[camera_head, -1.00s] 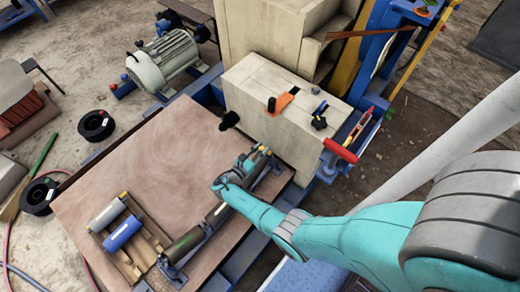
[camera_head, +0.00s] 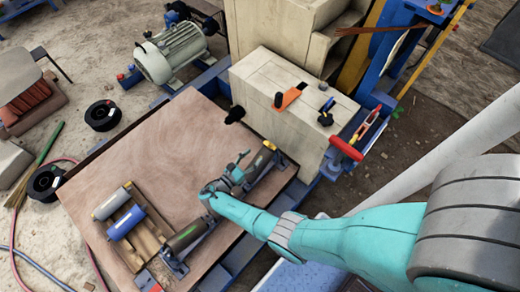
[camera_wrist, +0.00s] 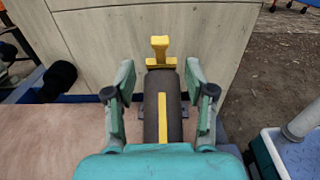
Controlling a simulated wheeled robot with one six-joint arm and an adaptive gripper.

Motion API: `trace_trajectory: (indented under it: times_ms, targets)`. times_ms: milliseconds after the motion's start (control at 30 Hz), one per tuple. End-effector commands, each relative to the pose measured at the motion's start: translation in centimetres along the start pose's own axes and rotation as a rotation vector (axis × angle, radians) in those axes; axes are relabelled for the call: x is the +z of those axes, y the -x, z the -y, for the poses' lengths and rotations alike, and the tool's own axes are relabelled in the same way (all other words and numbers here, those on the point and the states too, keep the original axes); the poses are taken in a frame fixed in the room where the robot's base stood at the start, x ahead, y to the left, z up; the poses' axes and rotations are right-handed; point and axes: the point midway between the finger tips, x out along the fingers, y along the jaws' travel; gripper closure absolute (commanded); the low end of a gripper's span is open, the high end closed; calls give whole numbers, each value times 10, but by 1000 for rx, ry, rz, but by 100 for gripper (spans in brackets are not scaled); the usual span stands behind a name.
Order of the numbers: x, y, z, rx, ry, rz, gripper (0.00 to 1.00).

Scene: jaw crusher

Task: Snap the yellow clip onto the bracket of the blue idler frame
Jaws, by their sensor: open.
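The yellow clip (camera_wrist: 160,48) stands at the far end of a dark roller (camera_wrist: 152,120) with a yellow stripe in the wrist view. It shows as a small yellow spot in the head view (camera_head: 269,145), at the roller's upper right end. The bracket under it is mostly hidden, so I cannot tell how the clip is seated. My gripper (camera_wrist: 161,78) is open, with one finger on each side of the roller, nearer to me than the clip. Nothing is between the fingers at the clip. In the head view my gripper (camera_head: 236,172) is over the roller line.
A pale block-like housing (camera_head: 290,115) stands right behind the clip. An orange tool (camera_head: 289,97) and a red-handled part (camera_head: 346,148) are on or beside it. A wooden tray (camera_head: 150,235) with grey and blue rollers lies at the left. The brown tabletop's middle is clear.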

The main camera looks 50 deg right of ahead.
Motion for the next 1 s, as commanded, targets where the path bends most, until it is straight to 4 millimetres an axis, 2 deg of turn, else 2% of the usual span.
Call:
trace_trajectory:
  times_ms: [100,300,1000]
  targets:
    - [0,19,-1,3,-1,0,46]
    - [0,34,0,1,0,0,46]
    - [-2,34,2,1,-2,-7,46]
